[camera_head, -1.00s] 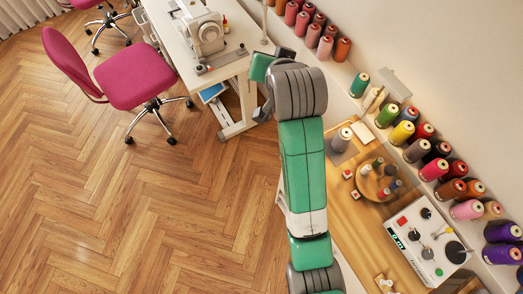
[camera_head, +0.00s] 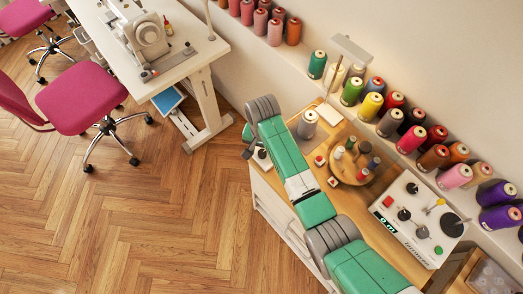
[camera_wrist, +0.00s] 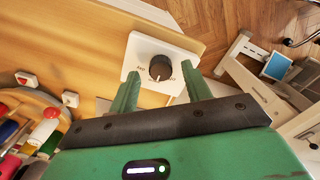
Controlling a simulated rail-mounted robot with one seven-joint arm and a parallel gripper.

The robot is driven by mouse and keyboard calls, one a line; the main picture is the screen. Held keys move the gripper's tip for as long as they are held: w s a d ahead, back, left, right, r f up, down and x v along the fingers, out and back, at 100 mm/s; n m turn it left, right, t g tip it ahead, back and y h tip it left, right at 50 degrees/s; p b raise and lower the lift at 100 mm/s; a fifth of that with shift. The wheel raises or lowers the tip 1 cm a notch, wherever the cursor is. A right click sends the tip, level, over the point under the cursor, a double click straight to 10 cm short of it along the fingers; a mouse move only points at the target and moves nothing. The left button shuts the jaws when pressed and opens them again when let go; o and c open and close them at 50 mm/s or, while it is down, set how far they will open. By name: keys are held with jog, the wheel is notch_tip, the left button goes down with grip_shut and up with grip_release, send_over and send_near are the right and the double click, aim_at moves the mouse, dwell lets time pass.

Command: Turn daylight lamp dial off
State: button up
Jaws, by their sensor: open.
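The dial is a black round knob (camera_wrist: 160,66) on a small white plate (camera_wrist: 151,42) at the edge of the wooden worktop, with small printed marks around it. A light line marks the knob's rim; its exact setting is hard to read. In the head view the knob (camera_head: 262,153) shows small beside my arm's end. My gripper (camera_wrist: 160,78) is open, its two green fingers apart on either side of the knob in the wrist view. Whether they touch the knob I cannot tell. In the head view my arm mostly hides the gripper. A grey lamp head (camera_head: 351,48) stands at the worktop's back.
A round wooden thread stand (camera_head: 348,174) with small spools and a grey cone (camera_head: 307,124) stand close by on the worktop. A white control box (camera_head: 419,218) sits farther right. Thread cones line the wall shelf (camera_head: 378,122). A sewing table (camera_head: 190,70) is at the left.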

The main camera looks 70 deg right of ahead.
jog(key=shift+f, duration=0.6)
jog(key=c, duration=1)
jog(key=shift+r, duration=0.15)
jog(key=shift+r+n+p, duration=0.1)
jog(key=shift+n+p, duration=0.95)
jog(key=shift+n, duration=0.05)
jog(key=n+p, duration=0.1)
jog(key=n, duration=0.1)
jog(key=shift+n+p, duration=0.35)
jog(key=shift+n, duration=0.05)
jog(key=n+p, duration=0.2)
jog(key=n, duration=0.3)
jog(key=shift+n, duration=0.4)
